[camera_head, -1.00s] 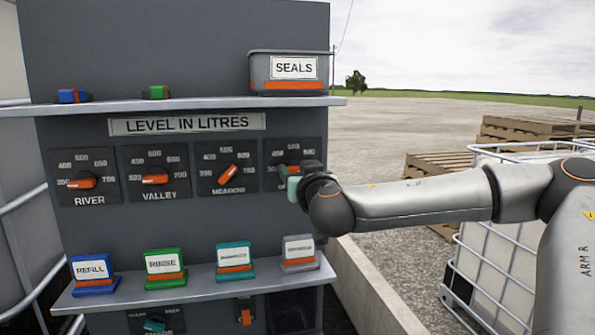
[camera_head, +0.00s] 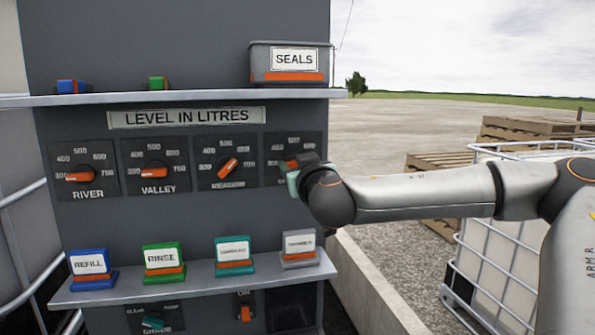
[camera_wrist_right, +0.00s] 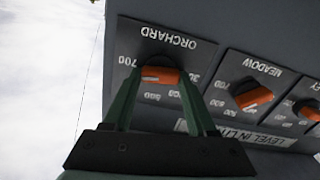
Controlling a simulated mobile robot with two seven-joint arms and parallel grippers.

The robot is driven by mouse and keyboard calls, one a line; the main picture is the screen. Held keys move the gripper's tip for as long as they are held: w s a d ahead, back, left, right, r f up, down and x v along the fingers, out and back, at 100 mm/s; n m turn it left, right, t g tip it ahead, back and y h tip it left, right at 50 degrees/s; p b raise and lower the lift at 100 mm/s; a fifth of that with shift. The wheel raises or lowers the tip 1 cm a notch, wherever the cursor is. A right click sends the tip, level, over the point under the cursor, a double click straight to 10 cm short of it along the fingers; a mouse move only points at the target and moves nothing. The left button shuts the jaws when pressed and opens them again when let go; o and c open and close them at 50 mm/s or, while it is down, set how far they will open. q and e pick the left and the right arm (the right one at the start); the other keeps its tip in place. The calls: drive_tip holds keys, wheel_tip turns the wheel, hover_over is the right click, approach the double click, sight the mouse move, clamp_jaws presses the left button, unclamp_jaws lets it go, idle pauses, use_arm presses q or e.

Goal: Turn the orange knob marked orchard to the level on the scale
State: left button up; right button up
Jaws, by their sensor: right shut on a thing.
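The orange knob (camera_wrist_right: 162,76) sits on the dial plate marked orchard (camera_wrist_right: 168,40), which appears upside down in the right wrist view. My right gripper (camera_wrist_right: 158,80) is shut on this knob, with a green finger on either side of it. In the head view the orchard plate (camera_head: 310,145) is the rightmost of the row, and my right gripper (camera_head: 297,172) covers much of its lower part. A bit of the orange knob (camera_head: 291,163) shows there. Its exact pointer reading cannot be told. My left gripper is not in view.
River (camera_head: 80,176), valley (camera_head: 154,172) and meadow (camera_head: 228,167) knobs stand in a row to the left. The level sign (camera_head: 187,117) is above. A shelf with labelled blocks (camera_head: 162,262) juts out below; a seals bin (camera_head: 290,64) stands on the upper shelf.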

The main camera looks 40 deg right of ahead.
drive_tip(key=n+b, duration=0.1)
drive_tip(key=n, duration=0.2)
drive_tip(key=shift+a+f+b, duration=0.1)
drive_tip(key=shift+f+b, duration=0.05)
drive_tip(key=shift+b, duration=0.25)
drive_tip(key=shift+n+b, duration=0.4)
drive_tip(key=shift+n, duration=1.5)
drive_tip(key=o, duration=1.4)
drive_tip(key=shift+c, duration=0.2)
drive_tip(key=shift+a, duration=0.1)
drive_tip(key=b+v, duration=0.2)
drive_tip(key=v, duration=1)
drive_tip(key=shift+s+b, duration=0.2)
drive_tip(key=shift+b, duration=0.1)
